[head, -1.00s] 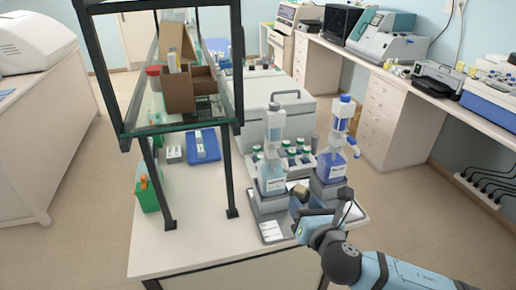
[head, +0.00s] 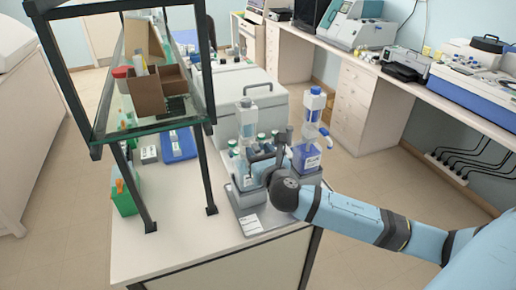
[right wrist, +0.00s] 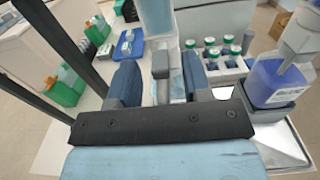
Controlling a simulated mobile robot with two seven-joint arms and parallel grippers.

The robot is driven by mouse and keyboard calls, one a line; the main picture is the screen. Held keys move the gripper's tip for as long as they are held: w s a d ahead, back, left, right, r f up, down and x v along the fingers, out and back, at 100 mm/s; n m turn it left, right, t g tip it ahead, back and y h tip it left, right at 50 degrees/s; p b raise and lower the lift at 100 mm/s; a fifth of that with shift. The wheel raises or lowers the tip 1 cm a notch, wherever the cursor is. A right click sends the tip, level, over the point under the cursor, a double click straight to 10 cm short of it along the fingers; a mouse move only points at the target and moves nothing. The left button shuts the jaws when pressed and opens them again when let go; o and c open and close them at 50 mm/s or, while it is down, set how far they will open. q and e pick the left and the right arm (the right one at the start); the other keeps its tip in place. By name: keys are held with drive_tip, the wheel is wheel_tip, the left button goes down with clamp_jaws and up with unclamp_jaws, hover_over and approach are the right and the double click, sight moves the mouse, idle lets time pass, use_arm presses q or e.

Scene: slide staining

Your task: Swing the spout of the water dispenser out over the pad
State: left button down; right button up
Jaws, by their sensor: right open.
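The water dispenser (head: 246,122) is a clear bottle with a pale blue lower part, standing on a grey base at the table's front. My right gripper (head: 264,152) is at its front right side and hides part of it. In the right wrist view my open fingers (right wrist: 160,85) point toward the dispenser's pale blue body (right wrist: 157,15). A small grey upright part (right wrist: 160,62), perhaps the spout, shows between the fingers; contact cannot be told. A flat grey pad (head: 268,218) with a white label lies in front of the dispenser. My left gripper is out of view.
A second dispenser with blue-violet liquid (head: 307,157) stands close on the right. Green-capped bottles (right wrist: 220,50) stand in a rack behind. A black-framed glass shelf (head: 150,125) rises on the left. The table's front left is clear.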

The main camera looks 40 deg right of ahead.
drive_tip(key=shift+w+d, duration=0.15)
drive_tip(key=shift+w, duration=0.35)
clamp_jaws()
